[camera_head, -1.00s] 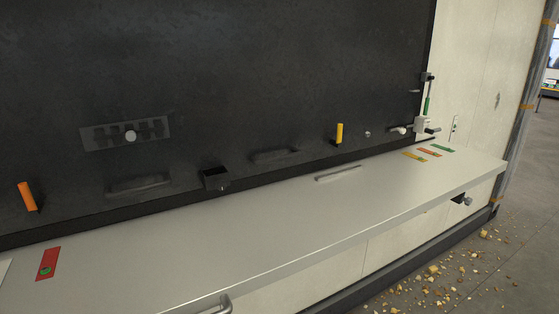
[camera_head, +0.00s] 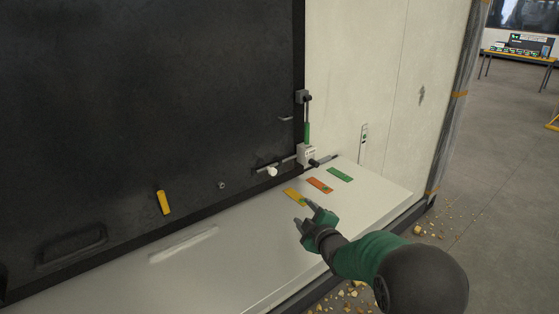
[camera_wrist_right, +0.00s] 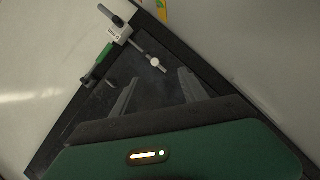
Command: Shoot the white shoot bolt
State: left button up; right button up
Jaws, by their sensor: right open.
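The white shoot bolt has a horizontal rod with a white knob (camera_head: 272,171) at its left end, low at the right corner of the dark panel. The rod runs into a white housing (camera_head: 307,155), below a vertical rod with a green sleeve (camera_head: 307,132). The right wrist view also shows the white knob (camera_wrist_right: 155,62), the housing (camera_wrist_right: 122,30) and the green sleeve (camera_wrist_right: 104,52). My right gripper (camera_head: 306,216) is open and empty over the light ledge, nearer the camera than the bolt and apart from it. In the right wrist view the knob appears just beyond the gap between its fingers. My left gripper is out of view.
Yellow, orange and green labels (camera_head: 319,186) lie on the ledge (camera_head: 230,250) below the bolt. A yellow handle (camera_head: 163,202) and a small grey knob (camera_head: 221,185) stick out of the dark panel (camera_head: 150,90) to the left. A cream wall (camera_head: 350,70) stands on the right.

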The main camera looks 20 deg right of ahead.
aim_at(273, 172)
jog(key=i, duration=1.05)
